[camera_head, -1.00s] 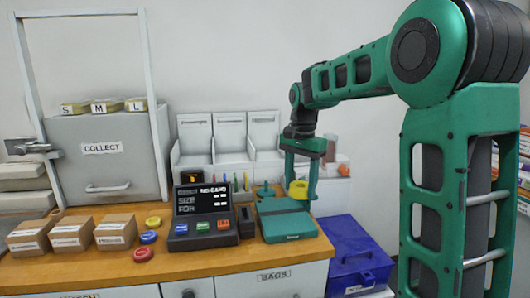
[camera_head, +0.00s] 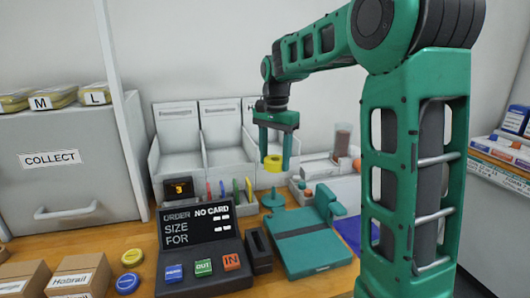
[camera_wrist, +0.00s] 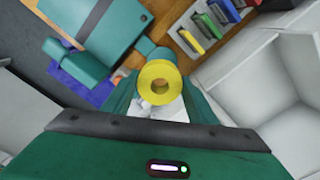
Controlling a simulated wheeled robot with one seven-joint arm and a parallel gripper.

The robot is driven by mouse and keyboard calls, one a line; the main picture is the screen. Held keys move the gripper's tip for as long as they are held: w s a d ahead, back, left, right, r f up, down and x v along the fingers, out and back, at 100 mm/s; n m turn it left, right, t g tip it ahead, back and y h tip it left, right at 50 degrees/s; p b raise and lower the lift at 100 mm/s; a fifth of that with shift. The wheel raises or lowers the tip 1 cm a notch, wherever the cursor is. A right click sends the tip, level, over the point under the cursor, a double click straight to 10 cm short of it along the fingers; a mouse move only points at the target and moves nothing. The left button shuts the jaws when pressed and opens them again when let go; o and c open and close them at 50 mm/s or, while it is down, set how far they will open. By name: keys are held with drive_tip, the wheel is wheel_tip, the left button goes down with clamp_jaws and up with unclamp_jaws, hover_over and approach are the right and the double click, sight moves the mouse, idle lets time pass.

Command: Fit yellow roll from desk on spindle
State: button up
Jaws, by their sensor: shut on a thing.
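The yellow roll (camera_head: 273,162) is a short ring held between the fingertips of my gripper (camera_head: 275,165), raised above the desk. In the wrist view the roll (camera_wrist: 160,69) shows its open hole, with a finger on each side. A small teal post on a round base (camera_head: 272,201), which looks like the spindle, stands on the desk behind the teal flat device (camera_head: 312,248). The roll appears above this post with a gap between them. I cannot tell whether the hole lines up with it.
The order terminal (camera_head: 203,245) stands left of the teal device, with a dark narrow holder (camera_head: 258,250) between them. White bins (camera_head: 180,160) stand behind. Yellow (camera_head: 132,256) and blue (camera_head: 127,283) discs and cardboard boxes (camera_head: 78,279) lie at left.

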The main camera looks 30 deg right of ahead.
drive_tip(key=shift+w+d+f, duration=0.15)
drive_tip(key=shift+w, duration=0.3)
hover_over(273, 187)
drive_tip(key=shift+w+d+f, duration=0.15)
drive_tip(key=shift+f, duration=2.6)
drive_tip(key=shift+f, duration=0.15)
drive_tip(key=shift+f, duration=2.7)
idle(0.6)
drive_tip(key=o, duration=1.1)
drive_tip(key=shift+o, duration=0.2)
